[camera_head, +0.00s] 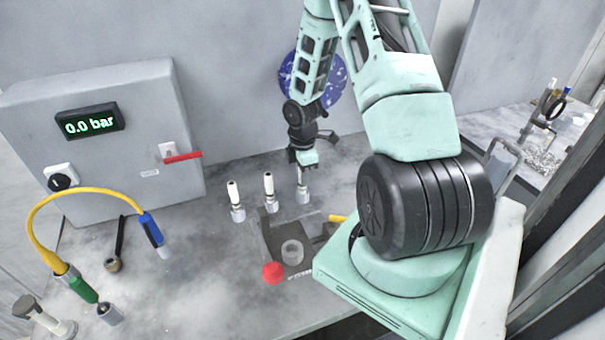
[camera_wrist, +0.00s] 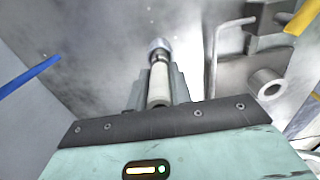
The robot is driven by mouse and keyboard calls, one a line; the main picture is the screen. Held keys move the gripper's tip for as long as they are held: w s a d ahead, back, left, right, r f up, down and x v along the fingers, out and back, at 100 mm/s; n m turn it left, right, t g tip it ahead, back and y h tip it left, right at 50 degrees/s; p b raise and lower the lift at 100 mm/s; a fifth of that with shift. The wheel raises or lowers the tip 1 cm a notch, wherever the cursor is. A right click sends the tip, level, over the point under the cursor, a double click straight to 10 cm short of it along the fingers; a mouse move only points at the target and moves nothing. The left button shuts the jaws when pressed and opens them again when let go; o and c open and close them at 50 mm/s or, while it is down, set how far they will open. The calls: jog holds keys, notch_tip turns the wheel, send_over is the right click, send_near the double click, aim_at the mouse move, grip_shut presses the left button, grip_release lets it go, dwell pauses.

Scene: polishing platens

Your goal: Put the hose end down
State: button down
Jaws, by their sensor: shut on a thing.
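A yellow hose (camera_head: 75,195) arches over the left of the bench. One end has a blue sleeve with a metal tip (camera_head: 153,232); the other runs down to a green connector (camera_head: 84,290). My gripper (camera_head: 303,172) is well to the right of the hose, at the back of the bench, pointing down. It is shut on a white cylindrical piece with a metal collar (camera_head: 303,195). In the wrist view that white piece (camera_wrist: 159,85) lies between the fingers (camera_wrist: 157,92). I cannot tell if its base touches the bench.
Two similar white-and-metal pieces (camera_head: 236,200) (camera_head: 270,190) stand left of my gripper. In front are a grey fixture (camera_head: 272,236), a translucent ring (camera_head: 292,252) and a red knob (camera_head: 273,273). A grey box (camera_head: 110,140) reading 0.0 bar stands back left. Bare bench lies front centre.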

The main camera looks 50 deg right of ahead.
jog(key=shift+f, duration=0.2)
jog(key=shift+f, duration=0.15)
jog(key=c, duration=1.3)
grip_release()
jog(key=shift+o, duration=0.2)
